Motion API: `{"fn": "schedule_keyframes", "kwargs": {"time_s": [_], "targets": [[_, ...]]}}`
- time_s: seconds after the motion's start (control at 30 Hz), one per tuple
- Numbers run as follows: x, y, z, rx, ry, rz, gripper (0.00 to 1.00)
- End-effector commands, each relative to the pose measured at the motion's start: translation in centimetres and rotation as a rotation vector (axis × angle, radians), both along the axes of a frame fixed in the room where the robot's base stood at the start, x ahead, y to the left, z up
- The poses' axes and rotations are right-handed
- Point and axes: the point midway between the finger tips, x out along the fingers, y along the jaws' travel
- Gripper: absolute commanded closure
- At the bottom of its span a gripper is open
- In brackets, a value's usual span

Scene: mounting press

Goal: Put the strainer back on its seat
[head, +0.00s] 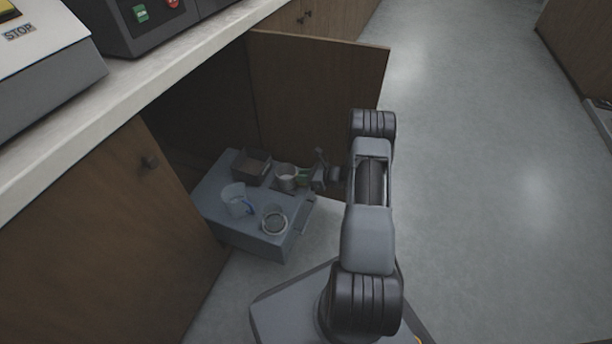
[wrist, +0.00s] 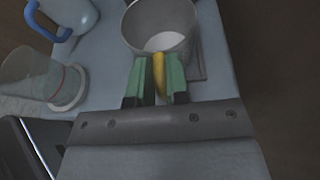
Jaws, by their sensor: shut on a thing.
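A grey metal cup-shaped vessel with a yellow handle, seemingly the strainer (wrist: 160,22), shows in the wrist view with a pale inside bottom. My gripper (wrist: 158,78) is shut on its yellow handle, with a green finger on each side. In the head view the strainer (head: 286,172) is at the far right part of a grey box top, beside my gripper (head: 309,176). A flat square-edged part (wrist: 201,65) shows partly under and beside the strainer; I cannot tell whether it is the seat or whether the strainer touches it.
A pale jug with a blue handle (head: 236,199) and a clear round vessel (head: 273,222) stand on the grey box (head: 256,240). A dark square tray (head: 251,165) is behind them. An open cabinet door (head: 315,90) rises behind my arm. Open floor lies to the right.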

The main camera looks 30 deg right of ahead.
Motion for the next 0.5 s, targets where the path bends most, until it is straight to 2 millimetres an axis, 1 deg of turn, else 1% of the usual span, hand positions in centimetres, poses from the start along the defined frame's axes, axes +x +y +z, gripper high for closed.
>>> {"fn": "schedule_keyframes", "kwargs": {"time_s": [0.03, 0.2, 0.3, 0.5], "targets": [[0.00, -0.01, -0.16, 0.000, 0.000, 0.000, 0.83], [0.00, 0.00, -0.09, 0.000, 0.000, 0.000, 0.66], [-0.01, -0.01, -0.09, 0.000, 0.000, 0.000, 0.59], [-0.01, -0.01, -0.03, 0.000, 0.000, 0.000, 0.59]]}}
